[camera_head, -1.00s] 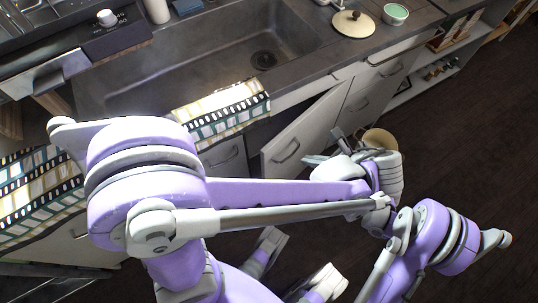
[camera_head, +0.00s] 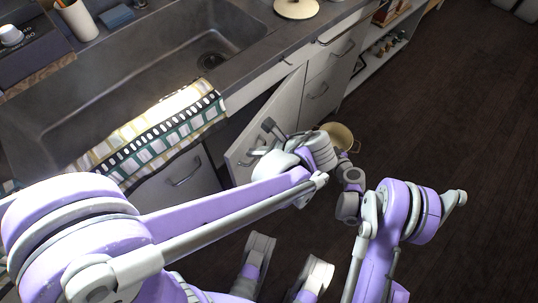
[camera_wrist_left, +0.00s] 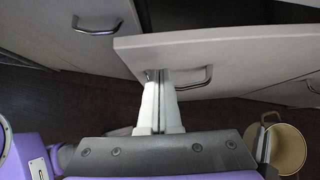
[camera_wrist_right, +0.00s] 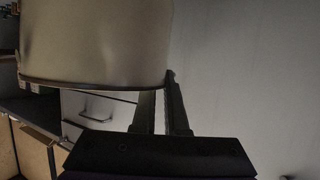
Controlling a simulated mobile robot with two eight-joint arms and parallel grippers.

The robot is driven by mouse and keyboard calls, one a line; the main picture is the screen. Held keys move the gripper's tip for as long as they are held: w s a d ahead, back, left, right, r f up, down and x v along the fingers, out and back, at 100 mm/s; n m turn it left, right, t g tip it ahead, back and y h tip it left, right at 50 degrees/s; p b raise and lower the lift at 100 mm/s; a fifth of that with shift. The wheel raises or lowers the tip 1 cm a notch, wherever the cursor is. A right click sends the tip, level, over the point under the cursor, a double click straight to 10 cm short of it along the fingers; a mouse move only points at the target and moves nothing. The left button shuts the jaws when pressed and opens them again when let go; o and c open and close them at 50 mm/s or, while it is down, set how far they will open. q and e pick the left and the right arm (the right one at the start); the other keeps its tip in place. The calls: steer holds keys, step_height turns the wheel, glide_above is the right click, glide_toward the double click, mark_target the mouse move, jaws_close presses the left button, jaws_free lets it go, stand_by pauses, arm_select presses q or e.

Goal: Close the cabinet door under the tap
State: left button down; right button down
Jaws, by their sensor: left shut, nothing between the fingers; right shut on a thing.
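The cabinet door (camera_head: 238,152) is a pale panel standing ajar below the sink counter. It also shows in the left wrist view (camera_wrist_left: 245,55), with a metal bar handle (camera_wrist_left: 195,79). My left gripper (camera_head: 267,124) is shut and empty, at the outer face of the door. In the left wrist view its fingertips (camera_wrist_left: 156,76) are at the door's face just left of the handle; I cannot tell whether they touch. My right gripper (camera_wrist_right: 168,80) is shut on a beige pot (camera_wrist_right: 95,40), whose round opening shows in the head view (camera_head: 342,136). The tap is not in view.
The sink (camera_head: 130,75) is set in the dark counter, with a patterned towel (camera_head: 165,130) over its front edge. More drawers (camera_head: 325,75) and an open shelf (camera_head: 378,45) are right. Dark floor (camera_head: 460,110) is clear.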

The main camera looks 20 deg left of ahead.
arm_select(q)
steer(key=shift+w+a+r, duration=0.1)
steer(key=shift+a, duration=0.8)
